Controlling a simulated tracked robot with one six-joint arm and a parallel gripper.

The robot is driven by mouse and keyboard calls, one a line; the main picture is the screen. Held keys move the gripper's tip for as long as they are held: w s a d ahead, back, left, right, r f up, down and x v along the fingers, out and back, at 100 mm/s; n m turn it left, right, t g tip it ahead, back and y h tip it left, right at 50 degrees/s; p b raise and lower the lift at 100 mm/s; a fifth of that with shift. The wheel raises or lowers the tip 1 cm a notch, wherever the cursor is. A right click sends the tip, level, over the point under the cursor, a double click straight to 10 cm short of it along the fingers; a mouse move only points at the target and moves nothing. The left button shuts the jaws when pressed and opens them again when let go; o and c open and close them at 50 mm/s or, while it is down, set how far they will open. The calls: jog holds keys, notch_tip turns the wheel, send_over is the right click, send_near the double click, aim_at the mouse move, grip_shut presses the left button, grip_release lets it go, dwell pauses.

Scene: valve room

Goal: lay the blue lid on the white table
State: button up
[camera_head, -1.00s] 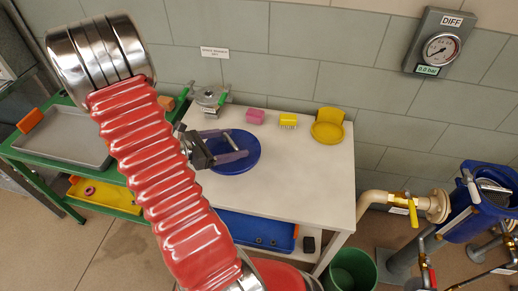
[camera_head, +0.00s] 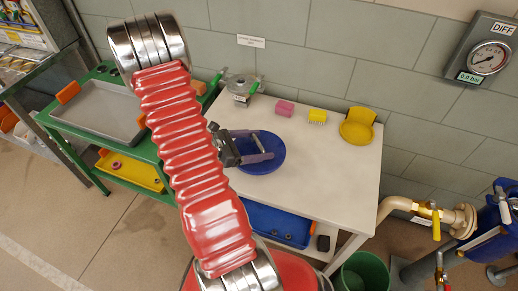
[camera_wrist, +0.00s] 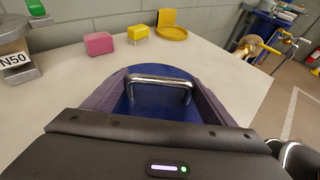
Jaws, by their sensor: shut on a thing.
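The blue lid (camera_head: 266,163) is a round disc with a metal bar handle (camera_wrist: 160,84) on top. It is at the left part of the white table (camera_head: 322,178), over the tabletop. Whether it touches the top or hangs just above it, I cannot tell. My gripper (camera_head: 254,147) reaches in from the left, with its jaws at the handle. In the wrist view the two purple-grey fingers stand on either side of the handle, and the lid's near part is hidden behind my gripper body.
A pink block (camera_head: 285,108), a yellow brush (camera_head: 317,116) and a yellow round dish (camera_head: 356,128) stand along the table's back. A metal fitting (camera_head: 243,86) with green handles is at the back left. The table's front right is clear. A green bin (camera_head: 363,272) stands below.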

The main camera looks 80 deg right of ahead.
aim_at(257, 152)
jog(key=shift+f, duration=2.05)
jog(key=o, duration=1.9)
jog(key=shift+w+a, duration=0.1)
jog(key=shift+w, duration=0.05)
jog(key=v, duration=1.1)
jog(key=shift+w+a+r, duration=0.2)
jog(key=shift+a, duration=0.05)
